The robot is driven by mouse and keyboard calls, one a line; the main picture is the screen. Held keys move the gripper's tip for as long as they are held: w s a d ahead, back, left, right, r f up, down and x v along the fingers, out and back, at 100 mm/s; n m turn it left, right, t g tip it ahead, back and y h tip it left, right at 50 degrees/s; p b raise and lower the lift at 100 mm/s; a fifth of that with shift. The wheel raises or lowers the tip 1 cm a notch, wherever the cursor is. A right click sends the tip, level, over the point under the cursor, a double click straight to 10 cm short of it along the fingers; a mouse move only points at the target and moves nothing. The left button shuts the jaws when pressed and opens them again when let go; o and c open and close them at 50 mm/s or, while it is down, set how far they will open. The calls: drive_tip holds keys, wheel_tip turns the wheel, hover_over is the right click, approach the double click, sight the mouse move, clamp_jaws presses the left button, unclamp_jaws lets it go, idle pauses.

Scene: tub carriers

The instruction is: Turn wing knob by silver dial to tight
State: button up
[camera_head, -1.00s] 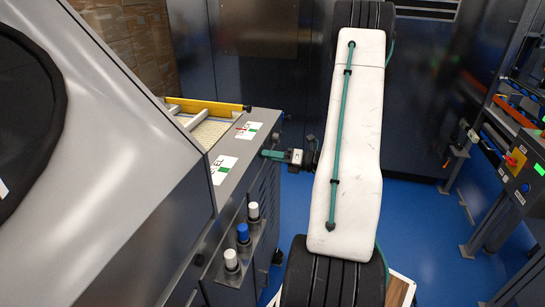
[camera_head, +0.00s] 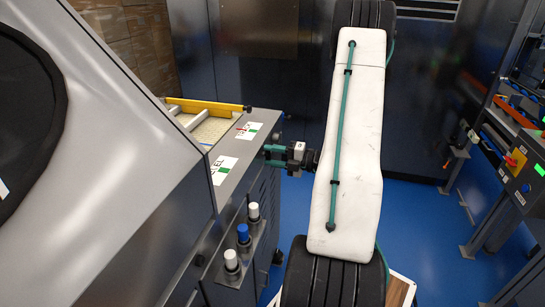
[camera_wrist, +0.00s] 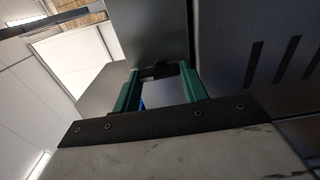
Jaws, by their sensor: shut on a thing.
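My gripper (camera_head: 267,154) reaches left to the side of the grey machine cabinet, below its labelled top edge. In the wrist view the two green fingers of my gripper (camera_wrist: 159,69) stand on either side of a small dark part, which looks like the wing knob (camera_wrist: 160,71), and are shut on it against a grey panel. The knob is hidden behind my fingers in the head view. I cannot make out the silver dial or the tight mark in either view.
The cabinet (camera_head: 262,205) carries white labels with green patches (camera_head: 222,168) on its top edge. White and blue capped bottles (camera_head: 242,234) stand on a side shelf below. A yellow-edged tray (camera_head: 212,130) lies behind. Blue floor is open to the right, before another machine (camera_head: 520,165).

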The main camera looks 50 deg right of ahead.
drive_tip(key=shift+m, duration=0.3)
drive_tip(key=o, duration=1)
drive_tip(key=shift+s, duration=0.1)
drive_tip(key=v, duration=0.7)
drive_tip(key=shift+s+d, duration=0.2)
drive_tip(key=shift+s, duration=0.15)
